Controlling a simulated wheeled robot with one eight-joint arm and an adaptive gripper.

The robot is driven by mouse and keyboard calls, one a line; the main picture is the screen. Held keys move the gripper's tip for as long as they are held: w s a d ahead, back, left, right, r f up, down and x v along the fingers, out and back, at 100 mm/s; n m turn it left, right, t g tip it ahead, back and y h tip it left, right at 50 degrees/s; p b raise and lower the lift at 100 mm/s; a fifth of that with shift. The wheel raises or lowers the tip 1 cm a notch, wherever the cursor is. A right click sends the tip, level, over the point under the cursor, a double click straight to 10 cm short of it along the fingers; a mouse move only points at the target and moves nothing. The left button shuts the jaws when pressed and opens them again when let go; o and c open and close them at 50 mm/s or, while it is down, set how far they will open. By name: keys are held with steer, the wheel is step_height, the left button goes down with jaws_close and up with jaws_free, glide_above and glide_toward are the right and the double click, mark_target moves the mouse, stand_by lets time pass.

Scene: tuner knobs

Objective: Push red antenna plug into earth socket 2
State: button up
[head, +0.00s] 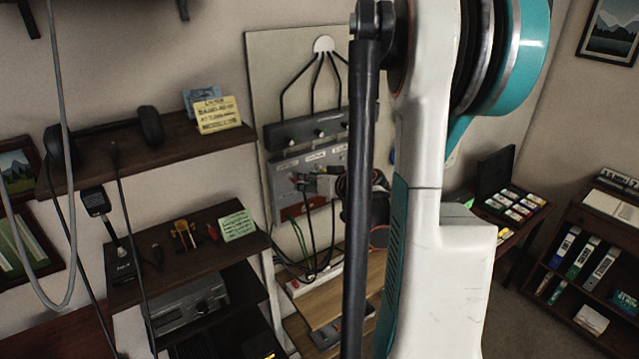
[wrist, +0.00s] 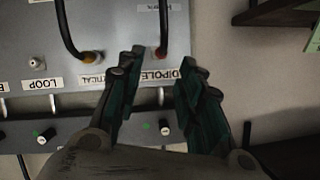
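A red plug (wrist: 161,52) with a black cable stands at the label "DIPOLE" on the grey panel (wrist: 110,20) in the wrist view. My gripper (wrist: 160,62) is open. Its two dark fingers are on either side of the cable's line, with the red plug showing between or just beyond their tips; I see no grip on it. In the head view the grey panel (head: 283,178) is on the wall board, partly hidden by my arm, and the gripper end is largely hidden too. I cannot make out a label for earth socket 2.
A yellow plug (wrist: 92,57) with a black cable is beside the red one. A pale socket (wrist: 37,62) is at "LOOP". A switch strip (wrist: 60,130) runs along the panel. Cables hang before the panel, above a white power strip (head: 310,280). Shelves (head: 165,150) stand left.

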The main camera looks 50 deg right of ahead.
mark_target(294, 180)
steer(key=x, duration=0.5)
steer(key=shift+w+f, duration=0.1)
steer(key=shift+w, duration=0.2)
jaws_close()
